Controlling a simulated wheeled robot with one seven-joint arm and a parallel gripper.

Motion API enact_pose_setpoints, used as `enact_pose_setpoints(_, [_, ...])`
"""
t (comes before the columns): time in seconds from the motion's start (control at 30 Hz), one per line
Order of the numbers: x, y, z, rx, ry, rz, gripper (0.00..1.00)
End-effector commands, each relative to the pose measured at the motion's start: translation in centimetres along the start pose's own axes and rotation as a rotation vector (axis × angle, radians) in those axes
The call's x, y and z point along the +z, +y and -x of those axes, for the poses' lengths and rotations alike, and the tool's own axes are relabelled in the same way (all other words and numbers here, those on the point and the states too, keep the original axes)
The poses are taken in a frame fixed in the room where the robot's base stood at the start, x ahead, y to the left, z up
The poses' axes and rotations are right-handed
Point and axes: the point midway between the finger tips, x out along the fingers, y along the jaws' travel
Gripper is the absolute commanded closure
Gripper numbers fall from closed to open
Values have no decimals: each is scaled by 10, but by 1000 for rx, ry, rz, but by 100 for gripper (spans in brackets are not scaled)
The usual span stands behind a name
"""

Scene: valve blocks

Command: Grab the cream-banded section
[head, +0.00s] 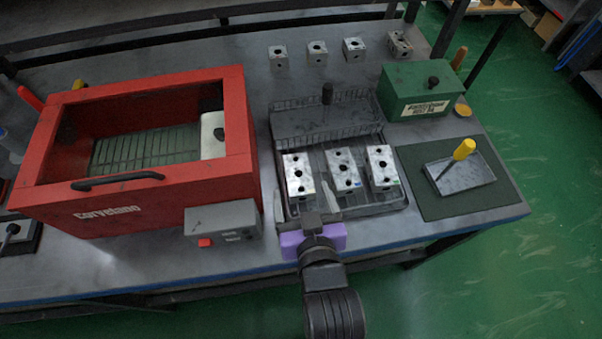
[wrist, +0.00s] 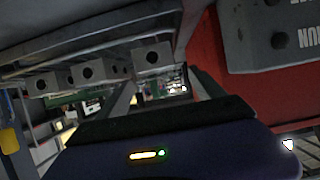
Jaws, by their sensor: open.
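Three silver valve blocks with dark holes lie side by side in the dark tray (head: 370,208). The middle block (head: 343,170) shows a blue mark at its near end, and the right block (head: 381,166) a green one. The left block (head: 298,175) shows no clear coloured mark; I cannot make out a cream band on any block. My gripper (head: 312,219) is open and empty at the tray's near edge, just below the left block. In the wrist view, its fingers (wrist: 165,92) stand apart, with block ends (wrist: 152,57) beyond them.
A red open-topped machine (head: 250,140) with a grey control box (head: 222,220) stands close on the left. A ribbed raised plate (head: 325,120) stands behind the blocks. A green box (head: 420,90), a yellow-handled tool (head: 464,150) and several small blocks (head: 317,50) are farther off.

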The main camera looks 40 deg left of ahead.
Motion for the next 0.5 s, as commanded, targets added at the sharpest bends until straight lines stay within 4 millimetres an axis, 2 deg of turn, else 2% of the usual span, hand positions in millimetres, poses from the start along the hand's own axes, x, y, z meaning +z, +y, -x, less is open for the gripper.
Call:
enact_pose_setpoints(0.33, [-1,2,-36,0,1,0,22])
enact_pose_setpoints(0.5, [-1,3,-60,0,1,0,22])
